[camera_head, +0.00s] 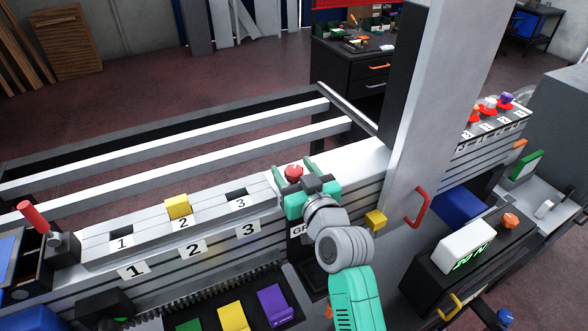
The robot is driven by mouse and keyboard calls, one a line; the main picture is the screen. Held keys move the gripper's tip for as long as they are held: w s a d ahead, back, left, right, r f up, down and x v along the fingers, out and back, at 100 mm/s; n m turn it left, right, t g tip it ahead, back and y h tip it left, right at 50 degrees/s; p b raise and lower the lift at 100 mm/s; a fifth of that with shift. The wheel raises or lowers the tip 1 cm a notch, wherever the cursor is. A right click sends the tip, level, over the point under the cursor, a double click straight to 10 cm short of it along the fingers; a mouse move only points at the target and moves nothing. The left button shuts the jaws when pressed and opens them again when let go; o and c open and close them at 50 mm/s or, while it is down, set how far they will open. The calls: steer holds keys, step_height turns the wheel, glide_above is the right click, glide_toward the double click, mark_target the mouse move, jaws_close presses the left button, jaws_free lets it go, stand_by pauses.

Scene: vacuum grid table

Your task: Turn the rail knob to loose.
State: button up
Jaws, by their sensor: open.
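A red knob (293,171) shows on the beam's top just past my gripper (295,172). My gripper's two green fingers are apart, one on each side of the red knob in this view. I cannot tell whether they touch it. The gripper body hides the knob's lower part, and its turned position cannot be read. A label starting with "GR" is partly covered by my arm below. No readable loose or tight mark shows.
The beam (214,215) has slots numbered 1 to 3, with a yellow block (177,207) at 2. A red-handled lever (36,218) stands at left. A grey column (427,110) rises right of my gripper. An orange knob (510,221) sits on a dark box at right.

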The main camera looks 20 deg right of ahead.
steer(key=shift+w, duration=0.1)
steer(key=c, duration=1)
steer(key=f+b, duration=0.1)
steer(key=b, duration=0.2)
steer(key=shift+d+f+y+b, duration=0.1)
steer(key=shift+y+b, duration=0.2)
steer(key=shift+b, duration=0.05)
steer(key=shift+n+y+b, duration=0.3)
steer(key=shift+n+b, duration=0.1)
steer(key=shift+b, duration=0.35)
steer(key=shift+r+n+y+b, duration=0.3)
steer(key=shift+y+b, duration=0.2)
steer(key=shift+b, duration=0.35)
steer(key=shift+r, duration=0.25)
steer(key=o, duration=1)
